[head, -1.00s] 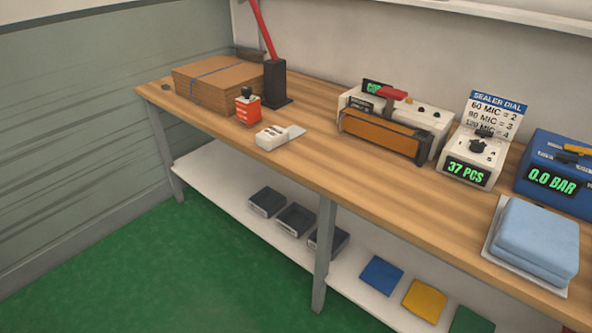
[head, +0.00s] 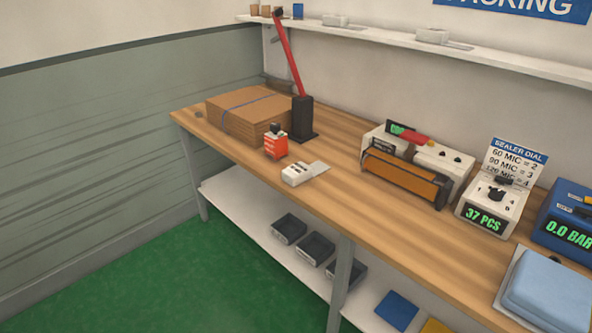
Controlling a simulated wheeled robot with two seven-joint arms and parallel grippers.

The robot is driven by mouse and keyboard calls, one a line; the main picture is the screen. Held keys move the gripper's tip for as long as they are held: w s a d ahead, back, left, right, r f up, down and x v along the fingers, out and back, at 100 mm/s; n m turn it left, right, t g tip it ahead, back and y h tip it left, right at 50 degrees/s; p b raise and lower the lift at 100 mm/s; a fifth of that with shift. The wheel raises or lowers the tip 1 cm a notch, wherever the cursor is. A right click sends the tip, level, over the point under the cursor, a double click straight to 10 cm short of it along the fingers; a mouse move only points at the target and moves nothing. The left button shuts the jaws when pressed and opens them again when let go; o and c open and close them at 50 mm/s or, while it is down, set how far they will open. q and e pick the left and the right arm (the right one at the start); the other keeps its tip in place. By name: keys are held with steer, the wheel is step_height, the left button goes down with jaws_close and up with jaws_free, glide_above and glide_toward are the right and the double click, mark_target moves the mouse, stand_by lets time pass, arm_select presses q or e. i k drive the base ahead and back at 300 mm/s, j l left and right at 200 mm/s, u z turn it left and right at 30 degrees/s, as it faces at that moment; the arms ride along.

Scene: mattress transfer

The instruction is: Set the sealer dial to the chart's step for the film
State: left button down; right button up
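The sealer (head: 418,140) is a white machine with a brown-orange front bar (head: 400,175) and a red handle on top. Small black knobs (head: 457,159) sit on its right end; their settings are too small to read. A green display on it is partly hidden. The sealer dial chart (head: 517,160) stands to its right and reads 60 MIC = 2, 90 MIC = 3, 120 MIC = 4. In front of the chart, a white counter (head: 492,212) has a black knob and shows 37 PCS. I cannot tell which object names the film. Neither of my grippers is in view.
The wooden bench (head: 330,202) also holds a cardboard stack (head: 250,115), a red-handled lever tool (head: 290,62), a red box (head: 276,145), a small white device (head: 298,174), a blue 0.0 BAR unit (head: 568,215) and a folded blue item (head: 548,292). Grey bins (head: 290,228) sit below.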

mark_target(495, 194)
steer(key=z, duration=1.3)
steer(key=i+j+u, duration=0.35)
steer(key=i+l, duration=0.05)
steer(key=l, duration=0.05)
